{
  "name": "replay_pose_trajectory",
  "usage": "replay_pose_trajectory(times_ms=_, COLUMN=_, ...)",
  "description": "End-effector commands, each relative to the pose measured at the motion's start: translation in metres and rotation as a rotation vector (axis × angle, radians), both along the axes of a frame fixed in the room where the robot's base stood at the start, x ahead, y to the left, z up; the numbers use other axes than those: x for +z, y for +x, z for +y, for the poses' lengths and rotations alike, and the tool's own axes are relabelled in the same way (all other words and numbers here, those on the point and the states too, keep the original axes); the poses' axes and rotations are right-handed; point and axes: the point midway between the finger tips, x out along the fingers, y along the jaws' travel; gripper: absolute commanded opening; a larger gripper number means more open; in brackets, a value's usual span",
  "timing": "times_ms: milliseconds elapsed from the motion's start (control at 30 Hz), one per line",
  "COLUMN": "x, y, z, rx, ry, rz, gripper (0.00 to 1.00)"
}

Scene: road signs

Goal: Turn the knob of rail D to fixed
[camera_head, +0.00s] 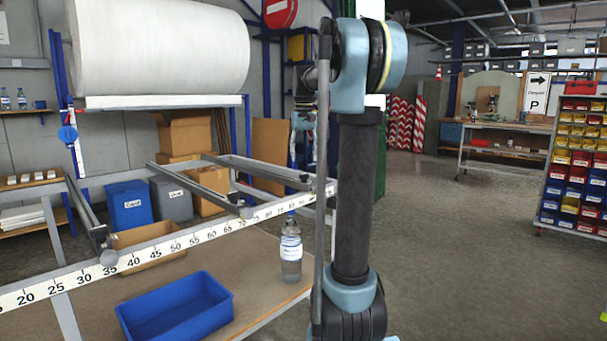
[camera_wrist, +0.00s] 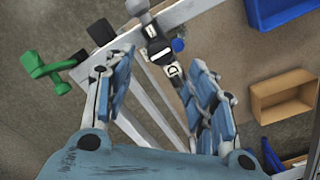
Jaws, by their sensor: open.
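In the wrist view, rail D (camera_wrist: 175,86) carries a white label with a black "D" and runs between my fingers. A dark fitting with a white mark (camera_wrist: 159,47) sits just above the label; I cannot tell which way its knob is set. My gripper (camera_wrist: 163,62) is open, with one blue finger on each side of the rail. Whether either finger touches it is not clear. A grey rounded end piece (camera_wrist: 137,7) shows beyond the fitting. In the head view my arm covers part of the far end of the rail frame, and I cannot read the letter D there.
A ruler-marked bar (camera_head: 190,239) crosses the frame, with a grey ball (camera_head: 108,258) at one rail end.

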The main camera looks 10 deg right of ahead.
Motion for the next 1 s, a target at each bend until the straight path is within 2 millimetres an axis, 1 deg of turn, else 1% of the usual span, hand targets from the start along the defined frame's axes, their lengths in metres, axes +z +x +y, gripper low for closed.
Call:
replay_pose_trajectory(times_ms=33, x=-0.009, y=0.0, z=0.0, rx=0.0, ry=0.0, rz=0.0, gripper=0.51)
replay_pose_trajectory(times_ms=200, x=-0.037, y=0.0, z=0.0, rx=0.0, ry=0.0, rz=0.0, gripper=0.51)
replay_pose_trajectory(times_ms=400, x=-0.059, y=0.0, z=0.0, rx=0.0, ry=0.0, rz=0.0, gripper=0.51)
replay_pose_trajectory(times_ms=567, x=-0.066, y=0.0, z=0.0, rx=0.0, ry=0.0, rz=0.0, gripper=0.51)
replay_pose_trajectory(times_ms=833, x=-0.066, y=0.0, z=0.0, rx=0.0, ry=0.0, rz=0.0, gripper=0.51)
replay_pose_trajectory(times_ms=867, x=-0.066, y=0.0, z=0.0, rx=0.0, ry=0.0, rz=0.0, gripper=0.44)
replay_pose_trajectory(times_ms=900, x=-0.066, y=0.0, z=0.0, rx=0.0, ry=0.0, rz=0.0, gripper=0.35)
replay_pose_trajectory(times_ms=967, x=-0.066, y=0.0, z=0.0, rx=0.0, ry=0.0, rz=0.0, gripper=0.22)
replay_pose_trajectory(times_ms=1000, x=-0.066, y=0.0, z=0.0, rx=0.0, ry=0.0, rz=0.0, gripper=0.13)
